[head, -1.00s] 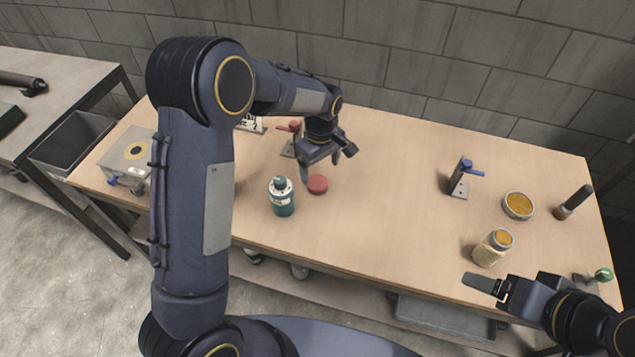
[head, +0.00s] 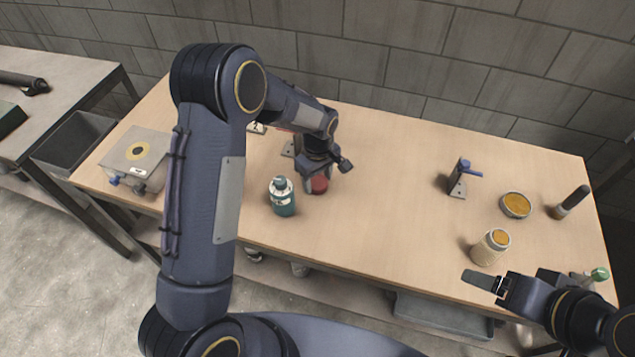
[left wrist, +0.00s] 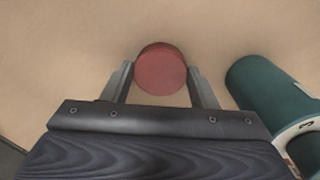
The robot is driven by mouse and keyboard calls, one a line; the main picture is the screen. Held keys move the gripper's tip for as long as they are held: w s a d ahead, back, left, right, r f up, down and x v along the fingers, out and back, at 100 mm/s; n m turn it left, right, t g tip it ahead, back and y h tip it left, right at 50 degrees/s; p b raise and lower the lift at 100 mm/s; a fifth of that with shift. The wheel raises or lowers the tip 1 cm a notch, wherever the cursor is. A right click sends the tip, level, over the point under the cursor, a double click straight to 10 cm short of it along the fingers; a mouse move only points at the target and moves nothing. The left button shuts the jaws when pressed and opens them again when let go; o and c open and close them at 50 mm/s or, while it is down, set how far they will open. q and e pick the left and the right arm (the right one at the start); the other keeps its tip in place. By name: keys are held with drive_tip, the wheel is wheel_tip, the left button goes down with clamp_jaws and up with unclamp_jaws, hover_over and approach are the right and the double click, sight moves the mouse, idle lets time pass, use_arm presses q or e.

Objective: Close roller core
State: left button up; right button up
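A short round red piece (head: 320,185) stands on the wooden table, right of a teal bottle (head: 283,197). My left gripper (head: 317,186) is down at it. In the left wrist view the red piece (left wrist: 161,69) lies between the two fingertips of my left gripper (left wrist: 162,72), which are spread on either side with slight gaps; firm contact does not show. The teal bottle (left wrist: 270,98) is close beside the right finger there. My right gripper (head: 484,281) is over the table's front edge at the right, its finger opening unclear. I cannot tell which thing is the roller core.
A blue-handled stand (head: 459,179), an orange-topped jar (head: 490,247), a round orange dish (head: 515,205) and a dark-handled tool (head: 571,202) stand at the right. A grey box (head: 137,154) is at the left. The table middle is clear.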

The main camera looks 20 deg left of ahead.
use_arm(q)
drive_tip(key=shift+c, duration=1.3)
drive_tip(key=shift+r, duration=0.55)
drive_tip(key=s+d+r+b, duration=0.1)
drive_tip(key=s+d+r, duration=0.2)
drive_tip(key=r, duration=0.5)
drive_tip(key=shift+s+d+b, duration=0.25)
drive_tip(key=shift+s+b, duration=0.05)
drive_tip(key=shift+s, duration=0.2)
drive_tip(key=s+d+r, duration=0.1)
drive_tip(key=s, duration=0.1)
drive_tip(key=s+d+r, duration=0.1)
drive_tip(key=s+d, duration=0.1)
drive_tip(key=s+d+r+b, duration=0.1)
drive_tip(key=s+d+r, duration=0.1)
drive_tip(key=shift+s+d, duration=0.25)
drive_tip(key=shift+s, duration=0.15)
drive_tip(key=shift+f, duration=0.1)
